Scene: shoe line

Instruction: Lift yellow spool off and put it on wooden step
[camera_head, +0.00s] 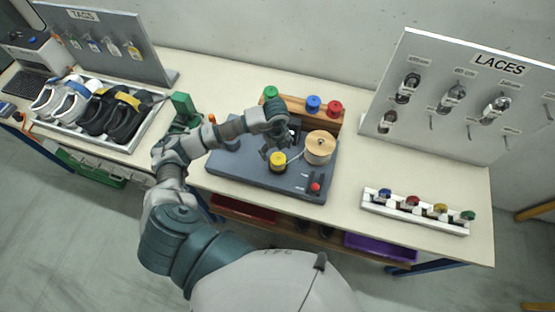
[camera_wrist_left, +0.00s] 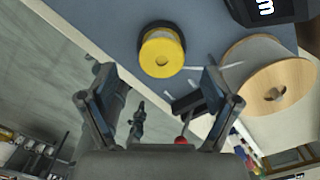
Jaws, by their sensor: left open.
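The yellow spool (camera_head: 278,160) stands upright on the blue-grey machine base (camera_head: 235,168). In the left wrist view the yellow spool (camera_wrist_left: 162,54) shows from above, beyond the fingertips. My left gripper (camera_head: 276,147) is open and empty, close to the spool; its fingers (camera_wrist_left: 155,85) are spread apart and do not hold it. The wooden step (camera_head: 297,115) is at the back of the base, with a green spool (camera_head: 270,92), a blue spool (camera_head: 313,103) and a red spool (camera_head: 334,107) on it. My right gripper is not in view.
A large wooden reel (camera_head: 320,145) stands right beside the yellow spool, with a red knob (camera_head: 315,187) in front. A LACES board (camera_head: 450,85) and a white rack (camera_head: 415,211) are at the right. A shoe tray (camera_head: 150,125) is at the left.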

